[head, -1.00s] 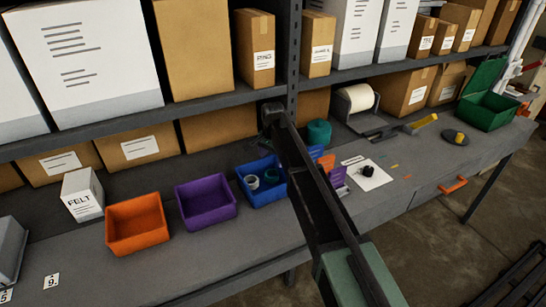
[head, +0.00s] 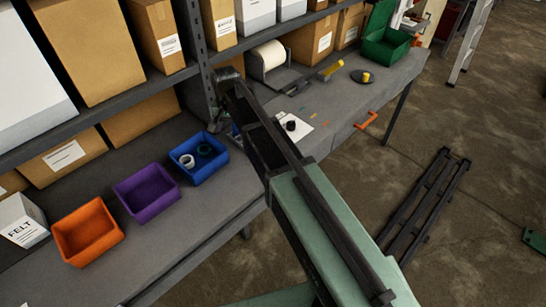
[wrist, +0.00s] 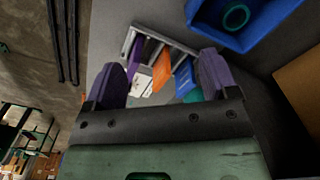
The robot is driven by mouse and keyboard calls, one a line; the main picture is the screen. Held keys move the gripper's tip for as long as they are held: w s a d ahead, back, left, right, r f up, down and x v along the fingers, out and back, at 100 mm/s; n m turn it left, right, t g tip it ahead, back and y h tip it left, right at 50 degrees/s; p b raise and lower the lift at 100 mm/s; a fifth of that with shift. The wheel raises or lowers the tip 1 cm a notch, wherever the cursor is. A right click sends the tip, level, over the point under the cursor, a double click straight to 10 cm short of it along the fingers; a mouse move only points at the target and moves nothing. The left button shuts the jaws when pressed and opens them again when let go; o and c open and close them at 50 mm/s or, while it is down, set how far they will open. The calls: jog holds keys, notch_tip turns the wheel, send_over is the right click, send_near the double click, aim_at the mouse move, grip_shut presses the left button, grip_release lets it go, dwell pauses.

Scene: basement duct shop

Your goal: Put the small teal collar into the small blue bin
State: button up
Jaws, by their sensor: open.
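The small blue bin (head: 212,174) stands on the bench, left of my arm in the head view. A white ring (head: 187,161) and a dark teal collar (head: 205,150) lie inside it. In the wrist view the bin (wrist: 262,42) is cut off at the top right, with the teal collar (wrist: 237,16) inside it. My gripper (wrist: 163,75) is open, its two purple-padded fingers apart with nothing held. It is beside the bin, over a small rack. In the head view my arm hides most of the gripper.
A rack (wrist: 128,40) with purple, white, orange and blue pieces is below the fingers. A purple bin (head: 148,190) and an orange bin (head: 88,231) stand left of the blue bin. A black item (head: 291,125) lies on white paper. Shelves with boxes line the back.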

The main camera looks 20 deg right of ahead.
jog(key=s+d+n, duration=0.2)
jog(key=s+d, duration=0.4)
jog(key=s, duration=0.5)
jog(key=s+d+n, duration=0.3)
jog(key=s+d, duration=0.2)
jog(key=s, duration=0.5)
notch_tip(320, 180, down, 11)
jog(key=b, duration=1.1)
